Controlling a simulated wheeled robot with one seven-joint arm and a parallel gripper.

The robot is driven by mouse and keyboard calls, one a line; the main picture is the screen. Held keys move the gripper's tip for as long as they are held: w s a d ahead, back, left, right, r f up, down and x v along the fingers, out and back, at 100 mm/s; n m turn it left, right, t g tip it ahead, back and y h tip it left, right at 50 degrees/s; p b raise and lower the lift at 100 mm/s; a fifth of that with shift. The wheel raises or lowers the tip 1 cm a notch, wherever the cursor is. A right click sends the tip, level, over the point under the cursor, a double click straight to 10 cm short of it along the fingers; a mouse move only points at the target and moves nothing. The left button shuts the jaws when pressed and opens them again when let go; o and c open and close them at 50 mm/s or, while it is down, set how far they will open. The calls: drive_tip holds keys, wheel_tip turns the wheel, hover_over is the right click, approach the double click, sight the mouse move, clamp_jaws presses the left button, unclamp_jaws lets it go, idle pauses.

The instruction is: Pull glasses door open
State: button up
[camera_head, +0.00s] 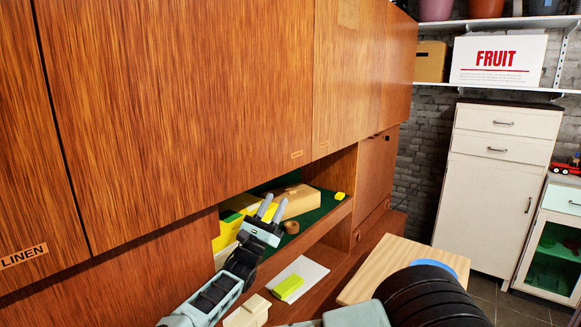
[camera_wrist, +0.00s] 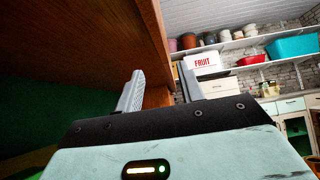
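A teak wall unit fills the left and middle of the head view. Its upper doors are shut, and one at the far left reads LINEN (camera_head: 23,256). The wide upper door (camera_head: 190,90) and the narrower upper door (camera_head: 338,75) carry small labels at their lower edges, too small to read, so I cannot tell which is the glasses door. My gripper (camera_head: 273,204) is just below the upper doors, in front of the open shelf, pointing up. In the wrist view my gripper (camera_wrist: 160,75) has its fingers apart, empty, beside a wooden edge (camera_wrist: 150,35).
The green-lined shelf (camera_head: 315,214) holds a wooden box (camera_head: 295,198) and yellow items. Below lie a white sheet (camera_head: 303,272) and a lime block (camera_head: 288,287). A light wooden board (camera_head: 400,262) is at the right. A white cabinet (camera_head: 480,200) stands behind; some floor is clear there.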

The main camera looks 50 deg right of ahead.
sight(292, 169)
drive_tip(key=shift+t, duration=0.3)
drive_tip(key=p+x, duration=0.4)
drive_tip(key=x, duration=0.7)
drive_tip(key=shift+f, duration=0.1)
drive_tip(key=shift+s, duration=0.15)
clamp_jaws()
